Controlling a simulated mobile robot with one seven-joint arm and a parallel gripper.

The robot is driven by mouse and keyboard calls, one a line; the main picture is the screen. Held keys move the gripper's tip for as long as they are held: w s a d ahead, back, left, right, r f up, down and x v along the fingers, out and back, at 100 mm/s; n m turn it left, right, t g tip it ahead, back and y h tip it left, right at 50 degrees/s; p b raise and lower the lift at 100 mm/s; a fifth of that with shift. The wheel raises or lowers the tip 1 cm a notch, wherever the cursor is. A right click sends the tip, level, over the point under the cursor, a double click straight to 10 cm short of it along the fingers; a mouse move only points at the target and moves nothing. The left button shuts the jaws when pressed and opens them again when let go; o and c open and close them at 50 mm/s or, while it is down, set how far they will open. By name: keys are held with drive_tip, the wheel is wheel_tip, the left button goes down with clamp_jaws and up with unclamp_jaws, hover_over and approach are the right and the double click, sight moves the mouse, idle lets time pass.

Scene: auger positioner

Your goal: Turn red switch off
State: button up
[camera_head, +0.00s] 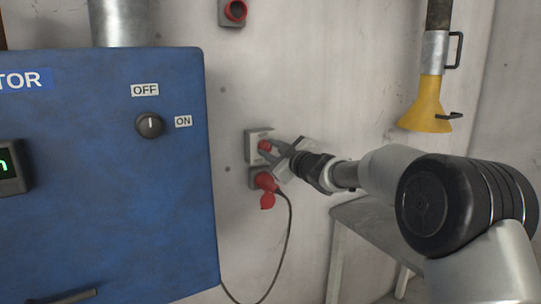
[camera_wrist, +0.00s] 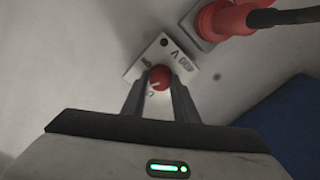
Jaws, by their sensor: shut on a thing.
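The red switch (camera_head: 264,146) is a small red knob on a grey wall box (camera_head: 251,137), right of the blue cabinet. In the wrist view the red switch (camera_wrist: 160,77) sits between my two fingertips on a pale plate (camera_wrist: 180,60) with markings. My gripper (camera_head: 268,150) reaches in from the right and is shut on the knob. The wrist view shows my gripper (camera_wrist: 160,88) with a finger on each side of it. The fingers hide part of the knob and plate, and I cannot read its position clearly.
A red plug (camera_head: 265,183) with a hanging black cable (camera_head: 289,235) is in a socket just below the switch. The blue cabinet (camera_head: 110,210) with a black knob (camera_head: 150,125) stands at the left. A yellow funnel (camera_head: 427,105) hangs at upper right above a grey table (camera_head: 375,222).

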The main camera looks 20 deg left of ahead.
drive_tip(key=n+b, duration=0.2)
drive_tip(key=n, duration=0.3)
drive_tip(key=shift+b, duration=0.35)
idle(0.4)
drive_tip(key=o, duration=1.1)
drive_tip(key=shift+a+n, duration=0.1)
drive_tip(key=shift+n, duration=0.2)
drive_tip(key=shift+c, duration=0.2)
drive_tip(key=shift+t, duration=0.3)
drive_tip(key=v, duration=1.7)
drive_tip(key=shift+s+r, duration=0.2)
drive_tip(key=shift+d, duration=0.3)
